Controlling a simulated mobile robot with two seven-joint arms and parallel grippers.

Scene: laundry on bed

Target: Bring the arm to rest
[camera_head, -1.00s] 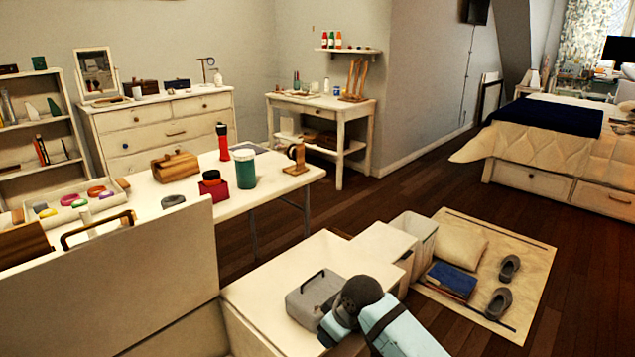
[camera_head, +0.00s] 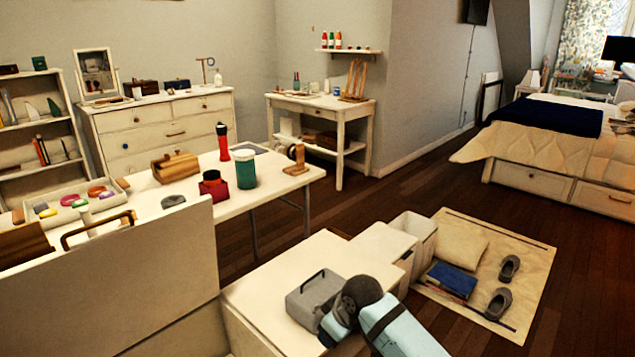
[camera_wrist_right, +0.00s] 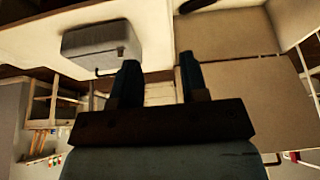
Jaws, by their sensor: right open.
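My right arm comes in at the bottom of the head view, with its light blue forearm (camera_head: 402,332) and dark round joint over the white bench. Its fingers cannot be made out there. In the right wrist view my right gripper (camera_wrist_right: 159,78) has its two dark fingers apart with nothing between them. A grey case with a dark handle (camera_head: 308,303) sits on the bench beside the wrist. The case also shows in the right wrist view (camera_wrist_right: 98,42), to the left of the fingers. My left gripper is not in view.
The white bench (camera_head: 262,291) and open bin (camera_head: 417,230) lie near the arm. A mat (camera_head: 530,262) with a cushion, books and shoes is to the right. A long table (camera_head: 268,194) with jars stands at the left. Dark floor lies open between table and bed.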

